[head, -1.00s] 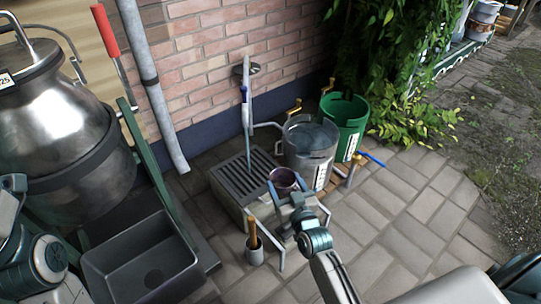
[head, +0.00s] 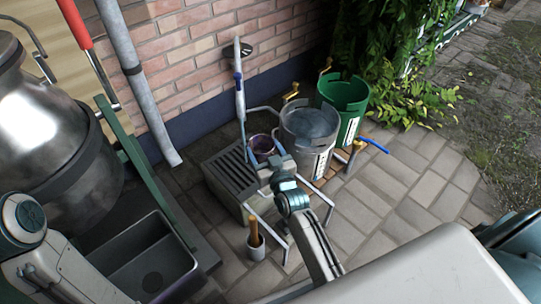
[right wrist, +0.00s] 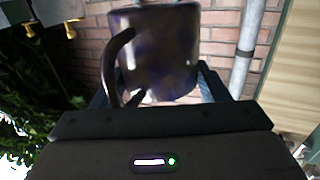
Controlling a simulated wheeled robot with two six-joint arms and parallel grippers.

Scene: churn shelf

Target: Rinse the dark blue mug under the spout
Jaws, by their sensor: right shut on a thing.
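My right gripper (head: 264,166) is shut on the dark blue mug (head: 264,143). The mug is just right of the grate's back corner, in front of the clear bucket. In the right wrist view the mug (right wrist: 165,50) looks dark with a purple-blue sheen, its handle at the left. The spout (head: 239,80) stands against the brick wall, with a pale, stream-like strip below it reaching the slatted drain grate (head: 232,174). In the head view the mug is right of this strip and apart from it. My left arm shows at the lower left, but its gripper is out of view.
A clear bucket (head: 311,143) and a green bucket (head: 345,99) stand behind and right of the mug. A dark sink (head: 155,265) and a metal churn (head: 50,140) are left. Paving at right is open.

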